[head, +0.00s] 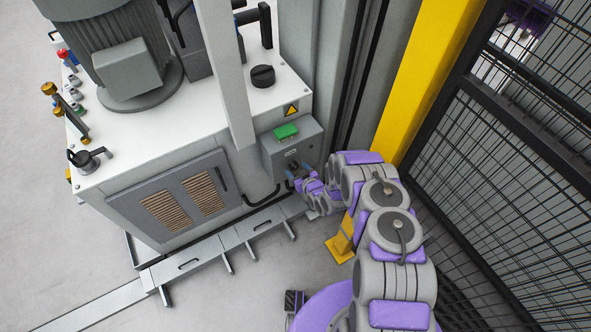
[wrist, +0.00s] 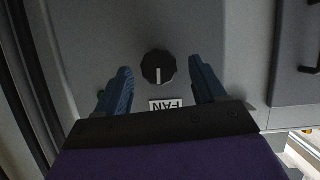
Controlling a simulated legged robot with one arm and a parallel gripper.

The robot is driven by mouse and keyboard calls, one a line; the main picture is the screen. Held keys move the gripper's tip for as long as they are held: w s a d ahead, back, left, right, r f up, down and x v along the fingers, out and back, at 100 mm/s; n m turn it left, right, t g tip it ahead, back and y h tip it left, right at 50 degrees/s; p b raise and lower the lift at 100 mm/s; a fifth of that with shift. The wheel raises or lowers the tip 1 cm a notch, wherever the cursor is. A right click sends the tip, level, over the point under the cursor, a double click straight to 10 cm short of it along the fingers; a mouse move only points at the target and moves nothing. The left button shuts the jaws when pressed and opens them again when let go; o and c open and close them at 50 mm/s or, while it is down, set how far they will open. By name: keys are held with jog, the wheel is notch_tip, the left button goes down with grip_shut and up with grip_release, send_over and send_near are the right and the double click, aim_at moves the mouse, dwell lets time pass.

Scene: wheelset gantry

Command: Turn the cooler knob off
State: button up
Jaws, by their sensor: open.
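The cooler knob (wrist: 158,68) is a round black knob with a white pointer line, in the middle of the wrist view. The line runs up and down in that picture. A white label reading FAN (wrist: 165,104) sits beside it, upside down in this view. My gripper (wrist: 160,82) is open, with one blue finger on each side of the knob and a gap to it on both sides. In the head view my gripper (head: 295,172) is at the front of the grey control box (head: 292,146), below its green top piece. The knob is hidden there.
The white machine cabinet (head: 178,165) with a vented panel (head: 180,198) stands left of the box. A yellow post (head: 425,65) and black mesh fence (head: 520,110) stand close on the right of my arm. Open floor (head: 225,290) lies in front.

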jog(key=shift+x, duration=0.9)
jog(key=shift+c, duration=0.3)
jog(key=c, duration=1)
jog(key=shift+r, duration=0.15)
jog(key=shift+n+p, duration=0.4)
jog(key=o, duration=1.1)
jog(key=shift+c, duration=0.2)
jog(key=shift+s, duration=0.1)
